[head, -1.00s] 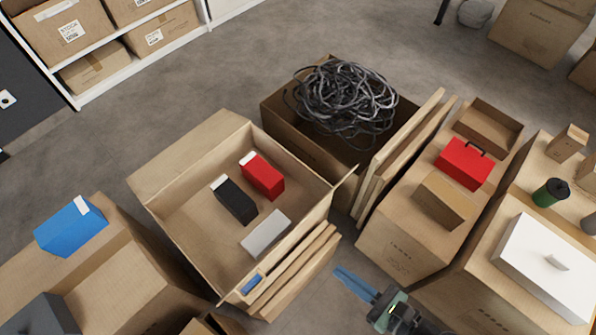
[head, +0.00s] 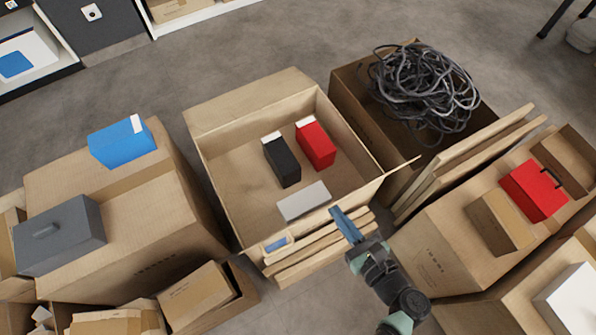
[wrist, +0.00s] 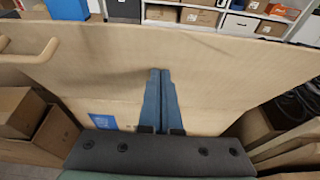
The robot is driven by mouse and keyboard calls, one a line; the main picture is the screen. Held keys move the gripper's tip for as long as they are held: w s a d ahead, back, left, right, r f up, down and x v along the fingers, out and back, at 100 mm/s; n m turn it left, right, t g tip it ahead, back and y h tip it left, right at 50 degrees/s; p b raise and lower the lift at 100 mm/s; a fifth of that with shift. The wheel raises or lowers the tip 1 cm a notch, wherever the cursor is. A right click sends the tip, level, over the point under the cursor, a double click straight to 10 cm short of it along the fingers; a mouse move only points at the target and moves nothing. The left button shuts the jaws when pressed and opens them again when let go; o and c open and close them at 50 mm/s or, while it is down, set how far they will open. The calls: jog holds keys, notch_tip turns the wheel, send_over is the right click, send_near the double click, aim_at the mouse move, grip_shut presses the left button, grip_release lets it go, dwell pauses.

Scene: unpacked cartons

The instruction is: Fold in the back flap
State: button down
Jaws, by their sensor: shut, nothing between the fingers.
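The open carton (head: 215,165) stands in the middle of the head view. Its far flap (head: 250,103) is folded outward along the far rim. A right-hand flap (head: 402,168) sticks out, seen nearly edge-on. Inside lie a black box (head: 281,161), a red box (head: 317,146) and a light grey box (head: 303,201). My gripper (head: 337,211) is shut and empty at the carton's near rim, by the right corner. In the wrist view its blue fingers (wrist: 160,72) lie together before a broad cardboard panel (wrist: 215,75); contact cannot be told.
Flat boards (head: 315,262) lean at the carton's near side, beside a blue label (head: 276,244). A carton of black cable (head: 425,90) stands to the right. Cartons with a blue box (head: 122,144) and a red case (head: 533,190) flank it. Floor is free behind (head: 240,45).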

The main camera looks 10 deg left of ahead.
jog(key=w+a, duration=0.1)
jog(key=w+a+r, duration=0.1)
jog(key=w, duration=0.1)
jog(key=shift+w+a+b, duration=0.25)
jog(key=shift+b, duration=0.1)
jog(key=w+a+f+b, duration=0.9)
jog(key=w+f+b, duration=0.25)
jog(key=b, duration=0.25)
notch_tip(320, 180, up, 12)
jog(key=p, duration=1.2)
jog(key=shift+d, duration=0.25)
jog(key=shift+w, duration=0.15)
